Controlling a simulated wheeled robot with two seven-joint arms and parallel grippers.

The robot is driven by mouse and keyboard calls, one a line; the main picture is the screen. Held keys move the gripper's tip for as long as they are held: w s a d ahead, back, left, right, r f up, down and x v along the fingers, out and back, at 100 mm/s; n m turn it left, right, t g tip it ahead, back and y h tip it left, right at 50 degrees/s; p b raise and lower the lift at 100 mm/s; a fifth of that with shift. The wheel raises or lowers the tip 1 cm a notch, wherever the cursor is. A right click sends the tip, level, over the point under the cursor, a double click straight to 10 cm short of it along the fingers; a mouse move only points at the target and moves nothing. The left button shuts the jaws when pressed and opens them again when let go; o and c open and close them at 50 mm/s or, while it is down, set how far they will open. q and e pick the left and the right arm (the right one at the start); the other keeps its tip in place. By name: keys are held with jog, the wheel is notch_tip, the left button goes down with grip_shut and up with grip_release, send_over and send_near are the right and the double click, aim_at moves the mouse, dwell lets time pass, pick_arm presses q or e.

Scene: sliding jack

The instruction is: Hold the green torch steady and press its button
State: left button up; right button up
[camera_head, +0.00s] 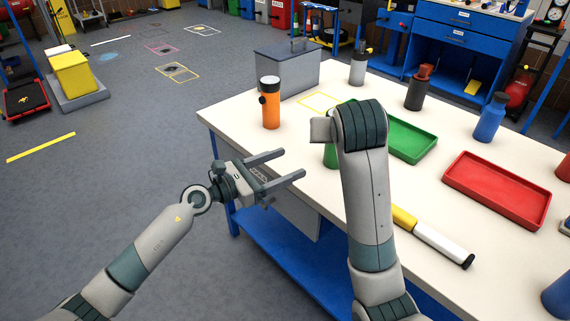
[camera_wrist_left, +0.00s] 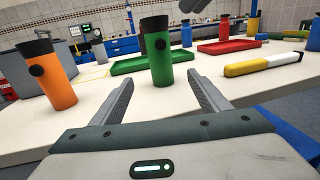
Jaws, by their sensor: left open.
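The green torch (camera_head: 330,156) stands upright on the white workbench, mostly hidden behind my right arm in the head view. In the left wrist view the green torch (camera_wrist_left: 158,55) shows whole, with a black cap and a round black button facing the camera. My left gripper (camera_head: 294,164) is open and empty at the bench's front edge, its fingers pointing toward the torch. In the left wrist view the torch stands beyond and between the fingertips, apart from them. My right arm bends over the bench beside the torch; its fingers cannot be made out.
An orange torch (camera_head: 270,106) stands to the left of the green one. A grey toolbox (camera_head: 290,72), green tray (camera_head: 412,140), red tray (camera_head: 498,189) and yellow-white torch (camera_head: 432,236) are on the bench (camera_head: 228,112). Grey and blue torches stand farther back.

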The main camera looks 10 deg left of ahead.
pick_arm(q)
jog(key=shift+w+d, duration=0.1)
jog(key=x, duration=1.7)
jog(key=c, duration=1.3)
pick_arm(e)
jog(key=shift+c, duration=0.3)
grip_shut()
dwell(3.0)
